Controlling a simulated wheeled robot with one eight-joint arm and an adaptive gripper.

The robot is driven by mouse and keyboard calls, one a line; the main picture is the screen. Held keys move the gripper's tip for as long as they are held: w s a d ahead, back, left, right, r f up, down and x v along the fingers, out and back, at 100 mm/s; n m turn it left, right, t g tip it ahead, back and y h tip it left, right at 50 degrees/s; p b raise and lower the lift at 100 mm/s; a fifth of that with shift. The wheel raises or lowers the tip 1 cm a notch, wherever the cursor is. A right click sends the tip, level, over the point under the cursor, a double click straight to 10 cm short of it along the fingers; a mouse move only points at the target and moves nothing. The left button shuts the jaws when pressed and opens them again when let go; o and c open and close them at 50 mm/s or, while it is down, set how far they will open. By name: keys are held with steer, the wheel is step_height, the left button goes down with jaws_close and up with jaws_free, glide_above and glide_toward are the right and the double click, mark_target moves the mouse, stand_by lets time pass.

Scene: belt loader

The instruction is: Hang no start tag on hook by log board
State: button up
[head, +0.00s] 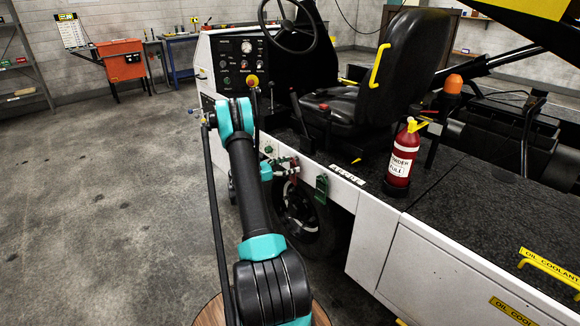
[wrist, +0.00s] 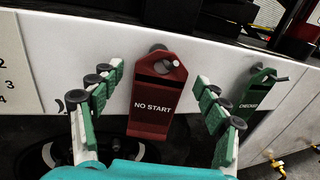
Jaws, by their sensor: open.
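The red NO START tag (wrist: 152,103) hangs from a peg (wrist: 157,49) on the vehicle's white side panel in the wrist view. My gripper (wrist: 158,78) is open, with one finger on each side of the tag and a gap to both edges. In the head view my gripper (head: 284,167) is beside the panel below the driver's seat, and the tag is mostly hidden there. The log board (head: 71,31) is on the far wall at the upper left, with papers on it. Its hook is too small to make out.
A green CHECKED tag (wrist: 258,90) hangs right of the red one. A black wheel (head: 300,215) sits below the panel. A red extinguisher (head: 403,155) stands on the deck. An orange cabinet (head: 124,60) stands near the log board. The floor at left is clear.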

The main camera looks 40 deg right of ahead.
steer(key=w+a, duration=0.2)
steer(key=a, duration=1)
steer(key=s+a+r+m+t+y, duration=0.2)
steer(key=a+r+m+y, duration=0.15)
steer(key=r, duration=0.25)
steer(key=s+a+m+t+y, duration=0.2)
steer(key=s+a+m+y, duration=0.4)
steer(key=s+a, duration=0.8)
steer(key=s+a+r+m+t+y, duration=0.1)
steer(key=s+a+m+t+y, duration=0.2)
steer(key=s+a, duration=1.1)
steer(key=a+m+y, duration=0.1)
steer(key=m+y, duration=0.2)
steer(key=y, duration=0.2)
steer(key=shift+s+a+r, duration=0.25)
steer(key=shift+s+r, duration=0.05)
steer(key=shift+s, duration=0.1)
steer(key=shift+m, duration=0.25)
